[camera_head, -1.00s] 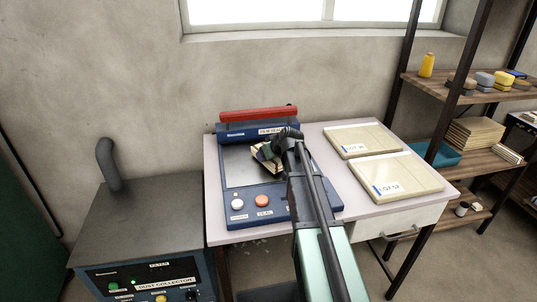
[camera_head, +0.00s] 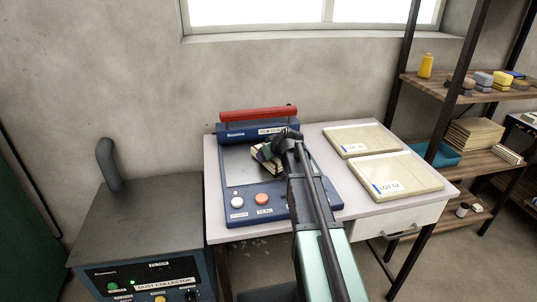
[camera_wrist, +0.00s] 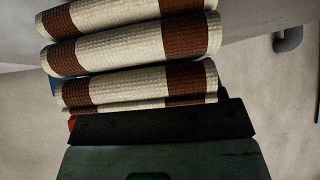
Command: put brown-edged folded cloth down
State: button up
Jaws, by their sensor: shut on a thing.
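The folded cloth (camera_head: 264,164) is cream with brown bands and shows small in the head view, over the grey plate of the blue sealer (camera_head: 278,214). In the wrist view the cloth (camera_wrist: 120,55) fills the upper part as several thick, rounded layers with brown ends. My gripper (camera_head: 268,152) is shut on the cloth. In the wrist view its black finger (camera_wrist: 165,125) lies against the lowest layer. My arm hides the right part of the plate. I cannot tell whether the cloth touches the plate.
The sealer has a raised red-handled bar (camera_head: 258,114) at its back. Two flat cream packs (camera_head: 408,172) (camera_head: 362,138) lie on the table to the right. A dust collector (camera_head: 145,235) stands at the left and a shelf (camera_head: 485,155) at the right.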

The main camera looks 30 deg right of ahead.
aim_at(276, 161)
jog(key=shift+s+a+f, duration=0.25)
jog(key=shift+s+f, duration=0.4)
jog(key=shift+s, duration=0.1)
jog(key=o, duration=1.2)
jog(key=shift+s, duration=0.15)
jog(key=s+r+p, duration=0.1)
jog(key=r+p, duration=0.1)
jog(key=s+r+p, duration=0.1)
jog(key=r+p, duration=0.1)
jog(key=s+d+r+p, duration=0.1)
jog(key=r+p, duration=0.1)
jog(key=shift+s+r+p, duration=0.2)
jog(key=shift+s+p, duration=0.2)
jog(key=shift+s+d+r+p, duration=0.15)
jog(key=shift+s+r+p, duration=0.15)
jog(key=shift+w+f, duration=0.1)
